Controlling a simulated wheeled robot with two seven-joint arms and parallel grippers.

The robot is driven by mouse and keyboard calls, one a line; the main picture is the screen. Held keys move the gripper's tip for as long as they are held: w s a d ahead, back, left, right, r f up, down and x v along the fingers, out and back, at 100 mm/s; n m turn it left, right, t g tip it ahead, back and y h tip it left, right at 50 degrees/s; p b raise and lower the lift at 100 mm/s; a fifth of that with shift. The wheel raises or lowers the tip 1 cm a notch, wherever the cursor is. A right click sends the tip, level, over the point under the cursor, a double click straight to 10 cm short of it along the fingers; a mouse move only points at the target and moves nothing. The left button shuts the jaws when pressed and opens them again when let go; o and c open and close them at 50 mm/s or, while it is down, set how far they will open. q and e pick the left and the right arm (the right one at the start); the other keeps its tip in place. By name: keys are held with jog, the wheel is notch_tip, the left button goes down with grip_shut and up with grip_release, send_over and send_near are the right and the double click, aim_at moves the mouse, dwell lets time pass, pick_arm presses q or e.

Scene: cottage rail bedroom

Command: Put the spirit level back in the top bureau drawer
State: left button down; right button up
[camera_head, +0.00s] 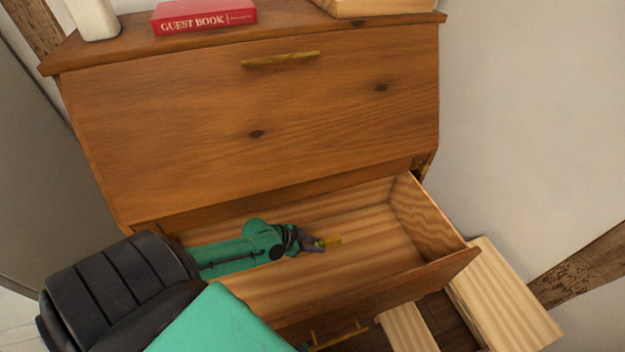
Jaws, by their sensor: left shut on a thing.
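The bureau (330,130) stands ahead with its top drawer (435,222) pulled open below the closed slanted front. My left gripper (318,243) is inside the drawer opening, low over its wooden floor. It is shut on a small yellow thing, which appears to be the spirit level (333,240). Only a short yellow end of the level shows past the fingers; the rest is hidden by the gripper. I cannot tell whether the level touches the drawer floor. My right gripper does not show.
The rest of the drawer floor I can see looks empty. A red guest book (204,16), a white object (94,18) and a pale wooden item (372,6) stand on the bureau top. A light wooden piece (505,295) is at the lower right, close to the drawer. A wall is on the right.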

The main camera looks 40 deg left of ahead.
pick_arm(q)
notch_tip(320, 180, down, 7)
jog(key=b, duration=0.2)
jog(key=shift+w+r+b, duration=0.1)
jog(key=shift+b, duration=0.2)
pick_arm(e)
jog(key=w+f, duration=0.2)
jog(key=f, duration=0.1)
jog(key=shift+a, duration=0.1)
pick_arm(q)
jog(key=c, duration=0.7)
grip_release()
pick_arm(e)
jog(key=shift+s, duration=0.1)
pick_arm(q)
jog(key=shift+s+a+r, duration=0.1)
jog(key=shift+s+r, duration=0.1)
jog(key=p+v, duration=0.3)
jog(key=v, duration=0.7)
jog(key=shift+s+a+r, duration=0.1)
jog(key=shift+s+a, duration=0.05)
jog(key=shift+s, duration=0.05)
jog(key=shift+s+a+r, duration=0.2)
jog(key=shift+s+r, duration=0.05)
jog(key=shift+r, duration=0.2)
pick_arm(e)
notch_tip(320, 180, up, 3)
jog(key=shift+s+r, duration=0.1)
